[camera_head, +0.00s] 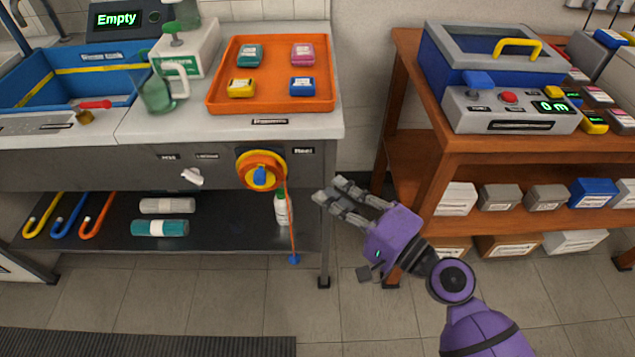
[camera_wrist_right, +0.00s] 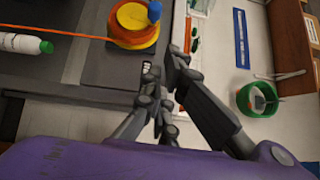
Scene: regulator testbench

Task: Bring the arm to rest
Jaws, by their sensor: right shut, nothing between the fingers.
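My right arm is purple and comes in from the lower right in the head view. Its grey gripper (camera_head: 337,194) is in the air between the steel bench and the wooden shelf. It is shut and empty, and it also shows in the wrist view (camera_wrist_right: 163,72). Its fingertips are apart from the orange and yellow round regulator (camera_head: 262,170) with a blue knob on the bench front, which lies to their left. The regulator is also at the top of the wrist view (camera_wrist_right: 130,24). My left gripper is in neither view.
An orange tray (camera_head: 220,95) with several small coloured blocks sits on the bench top (camera_head: 130,128). The wooden shelf (camera_head: 440,150) at the right bears a blue-grey case (camera_head: 440,65) and a control box. A white bottle (camera_head: 281,208) stands on the lower shelf.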

